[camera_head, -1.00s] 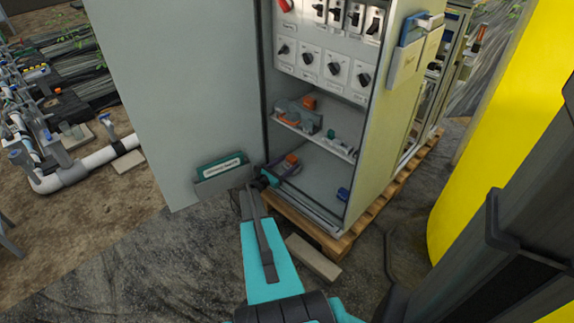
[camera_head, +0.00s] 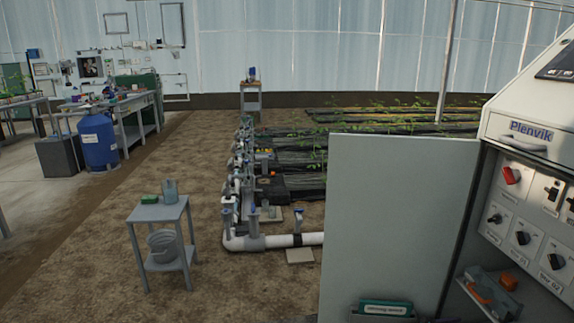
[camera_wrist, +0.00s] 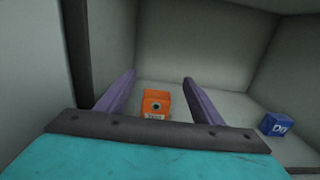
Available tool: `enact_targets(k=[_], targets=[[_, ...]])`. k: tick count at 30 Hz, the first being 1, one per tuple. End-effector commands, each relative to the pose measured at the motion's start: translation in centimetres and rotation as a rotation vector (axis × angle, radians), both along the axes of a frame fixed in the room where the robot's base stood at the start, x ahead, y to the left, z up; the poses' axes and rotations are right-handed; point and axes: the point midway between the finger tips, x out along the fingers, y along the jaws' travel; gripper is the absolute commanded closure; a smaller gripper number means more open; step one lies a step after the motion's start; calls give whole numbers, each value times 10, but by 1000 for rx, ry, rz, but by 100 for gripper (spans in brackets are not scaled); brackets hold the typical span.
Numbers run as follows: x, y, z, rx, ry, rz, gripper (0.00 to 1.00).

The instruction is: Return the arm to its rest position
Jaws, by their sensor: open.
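My gripper (camera_wrist: 158,86) shows in the wrist view with its two purple fingers apart and nothing between the tips. It is inside or at the mouth of a grey cabinet compartment. An orange box-like item (camera_wrist: 156,103) with a dark round mark on top rests on the compartment floor, beyond and between the fingers, apart from them as far as I can tell. A blue item (camera_wrist: 277,125) with white lettering lies to the right, near the wall.
In the head view the cabinet (camera_head: 528,150) stands at the right with its grey door (camera_head: 395,220) open to the left. White piping (camera_head: 270,240), a small grey table (camera_head: 160,212) and a blue drum (camera_head: 98,142) stand farther left. Bare soil lies between them.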

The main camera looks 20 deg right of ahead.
Motion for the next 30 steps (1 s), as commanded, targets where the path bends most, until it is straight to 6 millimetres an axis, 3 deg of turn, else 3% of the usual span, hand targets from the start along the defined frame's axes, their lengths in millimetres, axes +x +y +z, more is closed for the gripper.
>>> enact_targets(k=[1, 6, 30], targets=[[0, 0, 11, 0, 0, 0, 39], [0, 0, 27, 0, 0, 0, 39], [0, 0, 50, 0, 0, 0, 39]])
